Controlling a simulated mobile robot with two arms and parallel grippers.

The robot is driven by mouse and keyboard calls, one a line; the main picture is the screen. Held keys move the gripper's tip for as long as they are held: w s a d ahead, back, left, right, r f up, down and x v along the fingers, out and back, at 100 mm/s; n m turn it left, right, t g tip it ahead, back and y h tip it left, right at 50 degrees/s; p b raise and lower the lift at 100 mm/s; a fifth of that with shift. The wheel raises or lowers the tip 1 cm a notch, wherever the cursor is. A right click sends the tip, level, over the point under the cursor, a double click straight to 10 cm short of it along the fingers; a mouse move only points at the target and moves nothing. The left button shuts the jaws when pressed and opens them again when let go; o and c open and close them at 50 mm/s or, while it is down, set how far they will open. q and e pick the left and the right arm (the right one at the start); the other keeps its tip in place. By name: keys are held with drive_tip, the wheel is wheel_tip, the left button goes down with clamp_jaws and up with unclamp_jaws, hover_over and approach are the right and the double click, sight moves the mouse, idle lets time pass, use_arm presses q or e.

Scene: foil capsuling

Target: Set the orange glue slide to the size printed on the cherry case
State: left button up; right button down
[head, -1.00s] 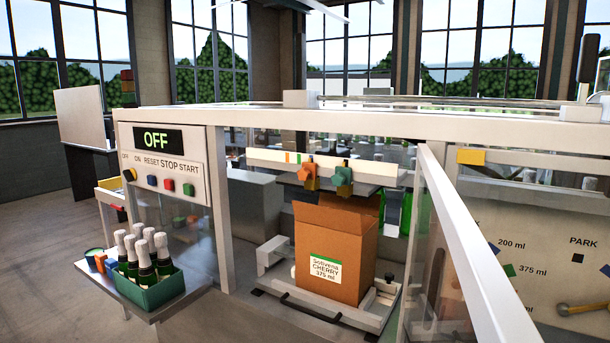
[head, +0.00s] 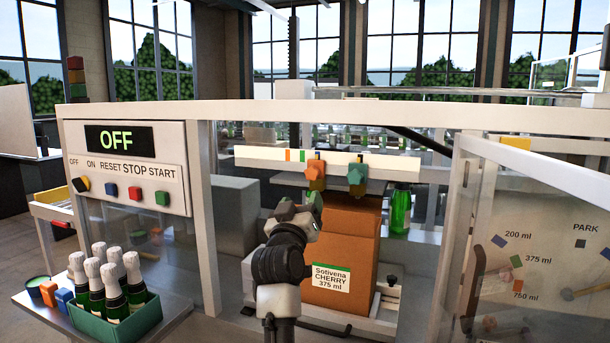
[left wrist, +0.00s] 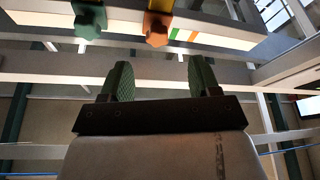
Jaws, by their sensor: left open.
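The orange glue slide (head: 315,172) hangs on a white rail (head: 390,163), right of the rail's orange and green marks. A teal slide (head: 357,176) hangs further right. The cherry case (head: 346,240) stands below, its label (head: 331,278) reading "Sotivena CHERRY 375 ml". My left gripper (head: 304,208) is just below the orange slide, partly in front of the case. In the left wrist view its two green fingers (left wrist: 160,78) are apart with nothing between them; the orange slide (left wrist: 157,28) is ahead, apart from them. My right gripper is not in view.
A clear panel at right (head: 545,250) shows a blue square by 200 ml, green by 375 ml, red-orange by 750 ml, and dark by PARK. The control box (head: 130,165) reads OFF. A green crate (head: 118,308) of bottles stands front left. A frame beam (head: 260,112) crosses above.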

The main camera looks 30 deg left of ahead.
sight(310, 174)
use_arm(q)
drive_tip(key=p+x, duration=0.1)
drive_tip(key=x, duration=0.3)
drive_tip(key=r+p+x, duration=0.1)
drive_tip(key=x, duration=0.4)
drive_tip(key=shift+w+r, duration=0.1)
drive_tip(key=shift+r, duration=0.1)
drive_tip(key=shift+w+a+r+p, duration=0.2)
drive_tip(key=shift+w+p, duration=0.15)
drive_tip(key=shift+w, duration=0.2)
drive_tip(key=shift+c, duration=0.3)
drive_tip(key=c, duration=0.9)
drive_tip(key=a, duration=0.2)
drive_tip(key=s+a, duration=0.1)
drive_tip(key=a, duration=0.1)
drive_tip(key=shift+b, duration=0.3)
drive_tip(key=o, duration=1)
drive_tip(key=shift+c, duration=0.2)
drive_tip(key=shift+f, duration=0.1)
